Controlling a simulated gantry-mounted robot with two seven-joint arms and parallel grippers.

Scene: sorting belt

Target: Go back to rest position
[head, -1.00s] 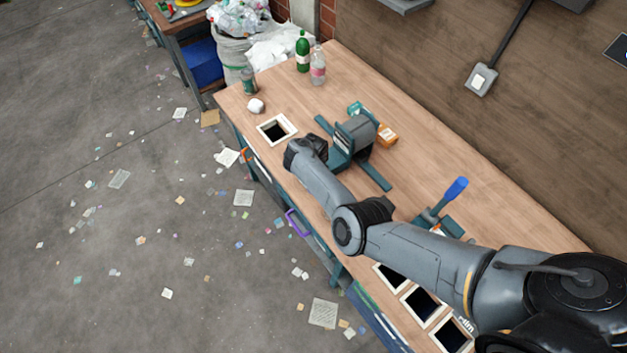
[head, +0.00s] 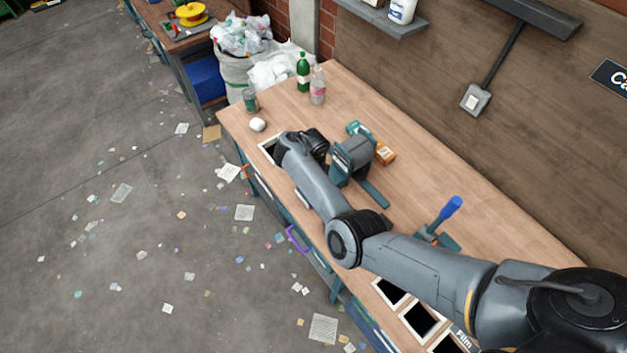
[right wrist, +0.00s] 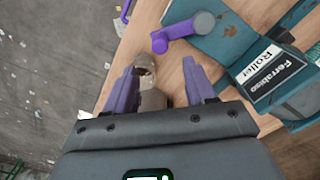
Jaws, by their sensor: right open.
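My right arm comes in from the right in the head view and reaches over the bench (head: 410,165). Its dark wrist is over the front part of the bench, partly covering a framed square opening (head: 267,151); its fingers are hidden there. In the right wrist view my right gripper (right wrist: 161,88) is open, with two purple fingers apart. A pale brown, rounded thing (right wrist: 152,99) shows between them; I cannot tell what it is or whether they touch it. My left gripper is in neither view.
A blue-handled tool (head: 450,208) stands farther right. Bottles (head: 318,86) and a white lump (head: 258,124) are at the far end. A purple handle (right wrist: 184,31) is near the fingers.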

